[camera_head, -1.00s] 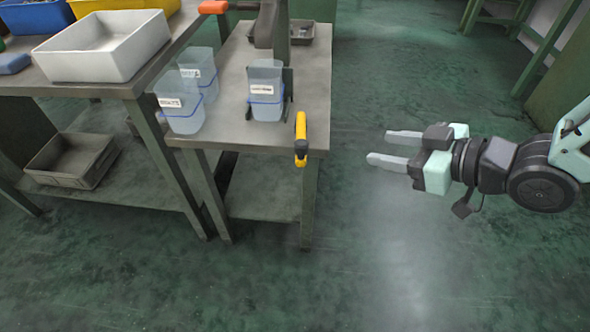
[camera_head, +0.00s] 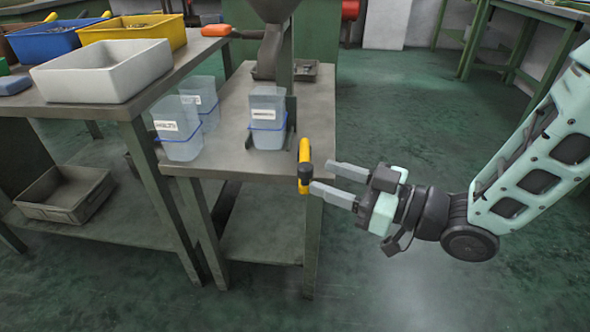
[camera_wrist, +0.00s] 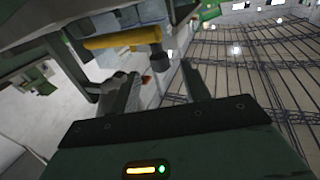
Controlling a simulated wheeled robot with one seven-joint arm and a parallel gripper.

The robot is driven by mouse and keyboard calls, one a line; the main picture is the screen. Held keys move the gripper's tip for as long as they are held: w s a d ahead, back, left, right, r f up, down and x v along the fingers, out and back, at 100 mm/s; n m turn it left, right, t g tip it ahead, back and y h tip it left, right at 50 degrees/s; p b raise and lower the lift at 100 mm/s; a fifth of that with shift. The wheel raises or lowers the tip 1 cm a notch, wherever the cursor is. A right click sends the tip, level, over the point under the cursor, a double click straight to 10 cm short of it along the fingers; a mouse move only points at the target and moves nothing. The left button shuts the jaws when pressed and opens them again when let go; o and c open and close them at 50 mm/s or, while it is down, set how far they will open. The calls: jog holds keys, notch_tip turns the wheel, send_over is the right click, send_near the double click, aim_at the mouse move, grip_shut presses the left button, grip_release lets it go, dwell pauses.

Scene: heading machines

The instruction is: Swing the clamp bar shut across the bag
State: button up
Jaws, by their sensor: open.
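A translucent bag (camera_head: 268,110) with a white label and a blue band stands upright in a dark frame on the small metal table. The clamp bar (camera_head: 305,150), yellow with a dark end, sticks out at the table's front right corner, to the right of the bag. In the wrist view the yellow bar (camera_wrist: 115,40) lies across the upper left with its dark knob beyond my fingers. My gripper (camera_head: 338,180) is open and empty. Its fingertips point left, close to the bar's dark lower end; whether they touch cannot be told.
Two similar labelled bags (camera_head: 180,128) stand left of the clamp. A workbench at left carries a white bin (camera_head: 103,72), a blue bin (camera_head: 45,42) and a yellow bin (camera_head: 135,32). A grey tray (camera_head: 65,193) sits on its lower shelf. The floor at right is clear.

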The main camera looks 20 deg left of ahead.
aim_at(298, 168)
jog(key=a, duration=0.5)
jog(key=w+a+b, duration=0.1)
jog(key=a, duration=0.1)
jog(key=shift+a, duration=0.15)
grip_shut()
